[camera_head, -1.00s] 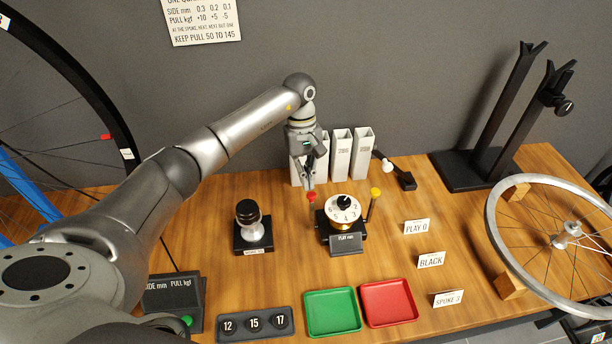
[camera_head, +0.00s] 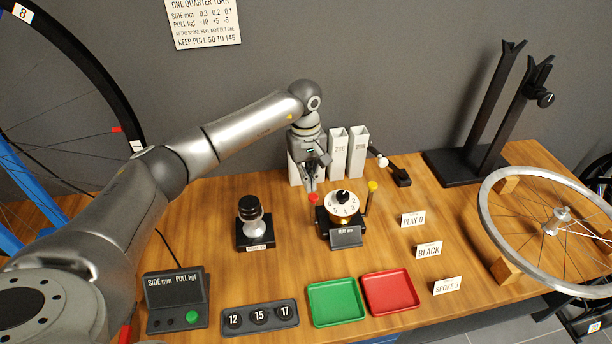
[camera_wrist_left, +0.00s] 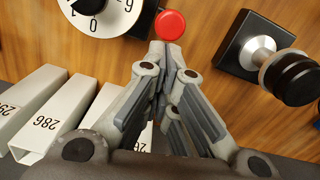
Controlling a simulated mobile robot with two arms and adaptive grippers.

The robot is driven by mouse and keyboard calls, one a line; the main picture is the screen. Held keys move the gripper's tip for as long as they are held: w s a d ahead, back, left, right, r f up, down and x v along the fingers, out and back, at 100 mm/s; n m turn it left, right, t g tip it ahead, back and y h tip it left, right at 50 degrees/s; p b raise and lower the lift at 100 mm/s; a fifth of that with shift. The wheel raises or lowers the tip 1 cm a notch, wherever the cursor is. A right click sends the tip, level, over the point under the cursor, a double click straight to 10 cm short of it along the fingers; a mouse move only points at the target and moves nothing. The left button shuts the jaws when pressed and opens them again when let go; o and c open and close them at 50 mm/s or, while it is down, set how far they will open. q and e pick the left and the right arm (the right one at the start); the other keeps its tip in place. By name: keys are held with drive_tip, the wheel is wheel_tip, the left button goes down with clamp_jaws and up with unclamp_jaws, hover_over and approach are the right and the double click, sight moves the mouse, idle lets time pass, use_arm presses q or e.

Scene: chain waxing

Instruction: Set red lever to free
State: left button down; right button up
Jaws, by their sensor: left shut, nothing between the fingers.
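The red lever shows as a round red knob (camera_head: 313,198) on the left side of the dial device (camera_head: 342,208), which has a white numbered dial and a black base. In the left wrist view the red knob (camera_wrist_left: 170,25) lies just beyond my fingertips, and the white dial (camera_wrist_left: 95,15) is to its left. The lever's stem is hidden. My left gripper (camera_head: 312,186) points down just behind the red knob. In the left wrist view the fingers (camera_wrist_left: 162,50) are shut with nothing between them; I cannot tell whether they touch the knob. My right gripper is not in view.
A yellow-tipped lever (camera_head: 373,186) stands at the dial's right. White square tubes (camera_head: 358,150) stand close behind my gripper. A black-knobbed device (camera_head: 253,220) is to the left. Green (camera_head: 336,303) and red trays (camera_head: 390,289) lie in front. A wheel (camera_head: 550,220) is at right.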

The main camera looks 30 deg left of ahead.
use_arm(q)
drive_tip(key=shift+s+r, duration=0.15)
drive_tip(key=shift+s, duration=0.05)
wheel_tip(320, 180, up, 12)
drive_tip(key=shift+a, duration=0.25)
idle(0.4)
